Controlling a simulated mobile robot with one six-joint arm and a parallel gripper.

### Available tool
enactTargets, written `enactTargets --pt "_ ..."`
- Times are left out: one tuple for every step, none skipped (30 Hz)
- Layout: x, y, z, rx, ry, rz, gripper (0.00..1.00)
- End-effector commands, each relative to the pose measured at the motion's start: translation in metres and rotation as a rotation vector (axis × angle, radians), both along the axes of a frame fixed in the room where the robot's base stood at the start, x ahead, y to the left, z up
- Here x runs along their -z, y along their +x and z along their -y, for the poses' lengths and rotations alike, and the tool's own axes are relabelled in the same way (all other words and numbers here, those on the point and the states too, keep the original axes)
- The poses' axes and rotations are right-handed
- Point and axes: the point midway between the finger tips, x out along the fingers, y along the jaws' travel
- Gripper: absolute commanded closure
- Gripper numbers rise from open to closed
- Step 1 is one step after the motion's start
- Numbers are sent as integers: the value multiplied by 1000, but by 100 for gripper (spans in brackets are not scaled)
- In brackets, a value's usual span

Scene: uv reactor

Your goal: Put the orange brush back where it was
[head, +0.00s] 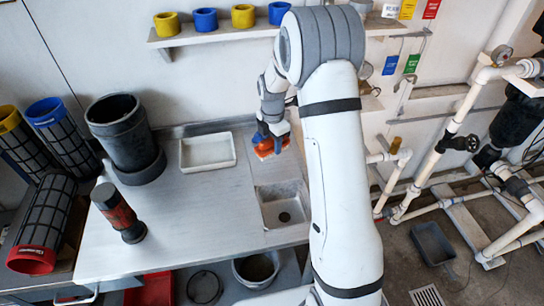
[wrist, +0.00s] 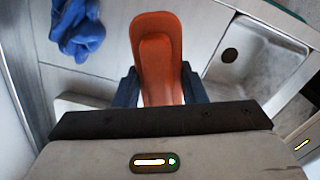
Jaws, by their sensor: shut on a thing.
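The orange brush (head: 266,150) is at my gripper (head: 271,138), over the counter just behind the sink in the head view. In the wrist view the brush (wrist: 156,45) stands out between the two dark fingers of my gripper (wrist: 160,88), which is shut on it. Its far end points away from the wrist camera. The fingers hide part of its sides, and I cannot tell whether it touches the counter.
A white tray (head: 183,155) lies left of the gripper, and the sink (head: 268,211) is in front. A crumpled blue glove or cloth (wrist: 77,30) lies on the counter. A dark bucket (head: 118,135) and a red-black cylinder (head: 117,207) stand left. A shelf (head: 222,33) holds colored rings.

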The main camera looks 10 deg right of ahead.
Motion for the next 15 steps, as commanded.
enactTargets --pt "7 -1 0 0 0 -3 84" --pt "10 0 0 0 0 -2 84" --pt "14 0 0 1 0 -1 84" --pt "16 0 0 1 0 -1 84" --pt "17 0 0 1 0 -1 84" --pt "20 0 0 1 0 -1 84" --pt "23 0 0 1 0 -1 84" --pt "26 0 0 1 0 -1 84" --pt "32 -1 -1 1 0 -2 84" --pt "36 -1 -1 1 0 -3 84" --pt "41 -1 -1 1 0 -2 84" --pt "47 -1 -1 1 0 -2 84" --pt "50 0 -1 1 0 -2 84" --pt "53 0 -1 1 0 -1 84" --pt "54 0 -1 1 0 0 84"
